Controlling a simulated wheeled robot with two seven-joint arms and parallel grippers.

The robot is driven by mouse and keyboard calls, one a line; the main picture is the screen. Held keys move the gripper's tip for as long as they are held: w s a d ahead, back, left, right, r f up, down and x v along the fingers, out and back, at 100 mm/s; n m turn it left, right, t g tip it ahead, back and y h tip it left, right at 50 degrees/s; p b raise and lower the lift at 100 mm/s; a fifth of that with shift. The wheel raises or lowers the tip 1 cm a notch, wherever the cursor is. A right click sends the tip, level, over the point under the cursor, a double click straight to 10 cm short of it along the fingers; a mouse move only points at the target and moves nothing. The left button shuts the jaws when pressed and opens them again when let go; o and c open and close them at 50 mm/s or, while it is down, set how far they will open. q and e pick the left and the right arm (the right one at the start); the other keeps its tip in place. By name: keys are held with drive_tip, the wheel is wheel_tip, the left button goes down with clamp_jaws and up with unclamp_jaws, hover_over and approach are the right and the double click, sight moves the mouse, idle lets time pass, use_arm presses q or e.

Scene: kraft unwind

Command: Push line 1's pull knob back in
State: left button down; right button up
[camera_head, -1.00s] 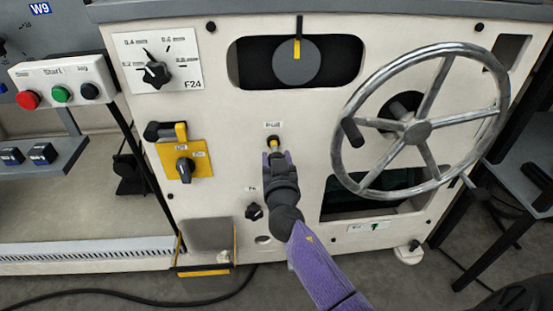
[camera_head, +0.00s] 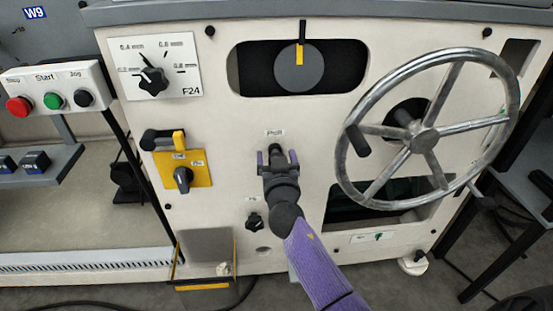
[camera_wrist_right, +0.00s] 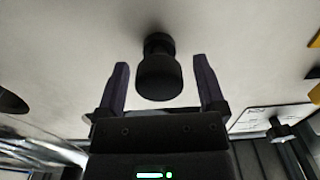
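The pull knob (camera_head: 275,149) is a dark round knob under the "Pull" label (camera_head: 273,133) on the cream machine front. My right gripper (camera_head: 277,155) is open at the knob. Its two purple-dark fingers (camera_wrist_right: 162,82) stand on either side of the knob, with a gap on both sides. In the head view the gripper partly hides the knob. My left gripper is in neither view.
A large metal handwheel (camera_head: 425,135) stands out to the right of the knob. A yellow switch plate (camera_head: 201,174) is to the left, and a small black knob (camera_head: 254,221) is below. A dial plate (camera_head: 187,78) is at upper left.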

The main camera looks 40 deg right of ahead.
drive_tip(key=p+v, duration=0.1)
drive_tip(key=v, duration=0.9)
